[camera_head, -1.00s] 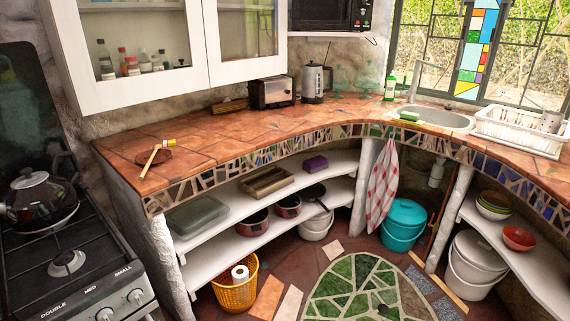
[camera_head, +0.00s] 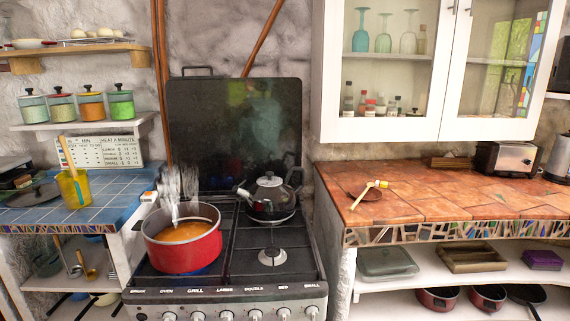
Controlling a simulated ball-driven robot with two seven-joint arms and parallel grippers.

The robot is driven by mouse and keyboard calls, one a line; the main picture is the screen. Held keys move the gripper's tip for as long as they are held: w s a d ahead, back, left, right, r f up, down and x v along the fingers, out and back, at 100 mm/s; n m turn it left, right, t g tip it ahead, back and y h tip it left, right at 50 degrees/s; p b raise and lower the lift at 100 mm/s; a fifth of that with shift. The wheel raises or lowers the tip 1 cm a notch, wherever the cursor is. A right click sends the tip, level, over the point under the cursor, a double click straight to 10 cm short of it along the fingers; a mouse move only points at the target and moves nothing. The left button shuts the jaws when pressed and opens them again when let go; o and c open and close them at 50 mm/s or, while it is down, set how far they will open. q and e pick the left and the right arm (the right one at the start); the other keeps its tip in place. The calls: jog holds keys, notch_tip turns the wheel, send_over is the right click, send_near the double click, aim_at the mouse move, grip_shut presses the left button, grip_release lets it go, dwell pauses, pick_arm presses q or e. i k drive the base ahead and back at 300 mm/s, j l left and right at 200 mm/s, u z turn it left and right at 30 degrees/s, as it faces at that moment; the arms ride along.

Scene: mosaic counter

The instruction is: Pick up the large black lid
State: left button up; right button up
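A dark, flat, round thing that looks like the large black lid (camera_head: 36,194) lies on the blue tiled counter (camera_head: 105,200) at the far left. Part of it is hidden behind the yellow container (camera_head: 74,190), and its details are too small to tell. The open red pot (camera_head: 184,250) on the stove holds orange food and has no lid on it; steam rises from it. Neither of my grippers is in view.
The stove (camera_head: 225,293) stands between the blue counter and the orange tiled counter (camera_head: 440,205). A black kettle (camera_head: 269,197) sits on a back burner. Canisters (camera_head: 90,105) stand on a wall shelf above the blue counter. A white cabinet (camera_head: 331,80) hangs at the right.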

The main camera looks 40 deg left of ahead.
aim_at(36, 195)
jog(key=u, duration=2.9)
